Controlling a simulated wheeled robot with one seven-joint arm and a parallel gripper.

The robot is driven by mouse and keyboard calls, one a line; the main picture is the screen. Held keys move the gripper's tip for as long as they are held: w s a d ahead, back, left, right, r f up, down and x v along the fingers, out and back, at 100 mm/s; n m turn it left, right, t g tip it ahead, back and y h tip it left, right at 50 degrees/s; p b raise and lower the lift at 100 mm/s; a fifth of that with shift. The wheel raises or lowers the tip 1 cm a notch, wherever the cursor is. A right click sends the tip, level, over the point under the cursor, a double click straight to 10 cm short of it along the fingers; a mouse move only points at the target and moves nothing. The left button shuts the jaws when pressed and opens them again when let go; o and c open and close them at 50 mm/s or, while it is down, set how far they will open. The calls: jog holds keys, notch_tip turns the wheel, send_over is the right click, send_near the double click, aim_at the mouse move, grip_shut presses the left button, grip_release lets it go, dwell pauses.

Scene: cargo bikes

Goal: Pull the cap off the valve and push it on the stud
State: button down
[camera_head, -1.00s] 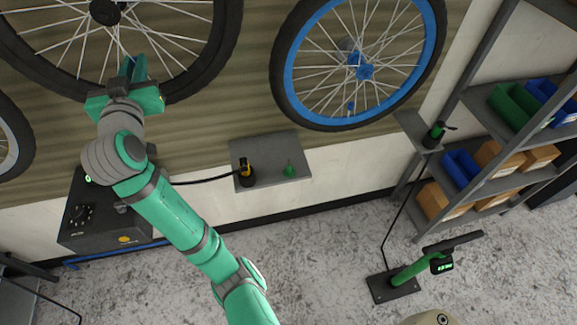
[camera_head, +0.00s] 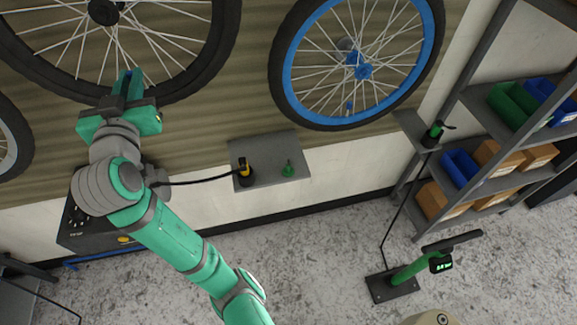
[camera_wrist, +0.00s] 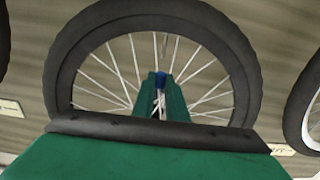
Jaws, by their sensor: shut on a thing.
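My gripper (camera_head: 130,76) is in front of the lower part of the black-tyred wheel (camera_head: 226,50), its green fingers pointing up. In the wrist view, the fingers (camera_wrist: 161,80) are shut on a small blue cap (camera_wrist: 160,80) at their tips, with wheel spokes behind. The valve is not clearly visible, and I cannot tell whether the cap is still on it. A small green stand with an upright stud (camera_head: 288,169) is on the right half of the grey wall shelf, away from my gripper.
A black and yellow hose fitting (camera_head: 244,173) stands on the grey shelf (camera_head: 270,150), its hose running left. A blue-rimmed wheel (camera_head: 290,75) hangs to the right. A rack with bins (camera_head: 462,168) and a green floor pump (camera_head: 410,272) are farther right.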

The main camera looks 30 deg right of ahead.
jog(key=v, duration=0.6)
jog(key=shift+s, duration=0.3)
